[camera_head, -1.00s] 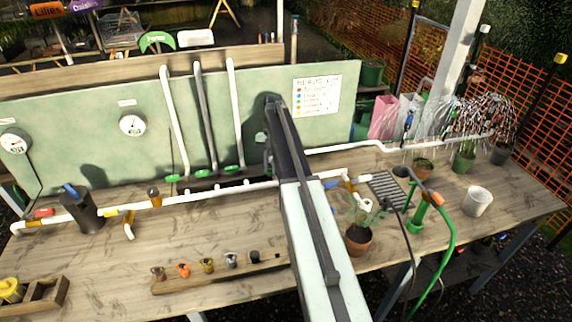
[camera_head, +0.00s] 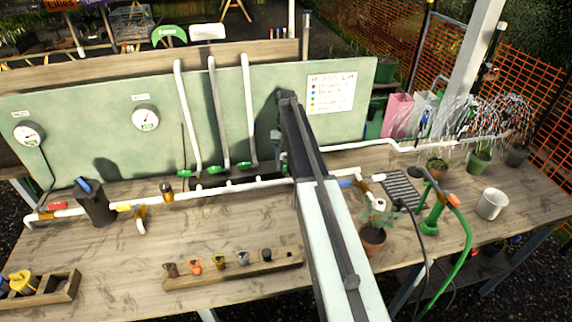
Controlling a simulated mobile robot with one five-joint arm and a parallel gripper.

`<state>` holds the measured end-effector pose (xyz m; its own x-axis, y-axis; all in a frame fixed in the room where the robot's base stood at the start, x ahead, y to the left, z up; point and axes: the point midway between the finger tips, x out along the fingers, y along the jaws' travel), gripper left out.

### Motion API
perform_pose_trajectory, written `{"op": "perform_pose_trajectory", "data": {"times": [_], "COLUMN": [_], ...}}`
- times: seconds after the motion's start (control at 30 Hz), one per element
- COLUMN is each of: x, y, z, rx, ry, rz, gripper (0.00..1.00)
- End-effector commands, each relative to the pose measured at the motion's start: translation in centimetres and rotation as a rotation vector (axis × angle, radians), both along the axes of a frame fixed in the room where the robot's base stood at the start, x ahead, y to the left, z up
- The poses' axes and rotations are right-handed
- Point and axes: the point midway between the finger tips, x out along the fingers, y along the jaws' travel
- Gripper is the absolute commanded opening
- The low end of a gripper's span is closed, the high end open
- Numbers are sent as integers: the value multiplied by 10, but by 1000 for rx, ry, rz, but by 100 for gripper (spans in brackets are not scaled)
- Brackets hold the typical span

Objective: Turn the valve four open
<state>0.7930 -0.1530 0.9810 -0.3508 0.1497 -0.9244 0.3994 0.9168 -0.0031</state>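A white pipe (camera_head: 215,190) runs along the bench and carries several valves. Their handles include a red one (camera_head: 57,205), a yellow one (camera_head: 123,208) and a blue one (camera_head: 347,183). Green handles (camera_head: 185,173) sit at the feet of the upright pipes. No number is readable, so I cannot tell which is valve four. My arm (camera_head: 320,210) reaches over the bench to the back panel. A small dark part, perhaps my gripper (camera_head: 278,142), shows at its far end near the panel. The fingers are hidden, and whether they touch anything is unclear.
A rack of small coloured caps or nozzles (camera_head: 225,270) lies at the front of the bench (camera_head: 120,285). A dark cylinder (camera_head: 95,205) stands at the left. Two gauges hang on the green panel (camera_head: 80,115). Potted plants, a white cup (camera_head: 492,204) and a green hose (camera_head: 465,250) occupy the right.

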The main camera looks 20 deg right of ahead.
Motion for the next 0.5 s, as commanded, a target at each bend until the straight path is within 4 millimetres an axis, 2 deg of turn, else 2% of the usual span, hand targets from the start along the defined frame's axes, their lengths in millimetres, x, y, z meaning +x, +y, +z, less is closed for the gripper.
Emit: {"op": "perform_pose_trajectory", "data": {"times": [0.27, 0.37, 0.5], "x": [0, 2, 9], "y": [3, 3, 0], "z": [1, 8, 29], "rx": [3, 3, 3], "ry": [1, 1, 1], "rz": [4, 4, 4], "gripper": [38, 38, 38]}}
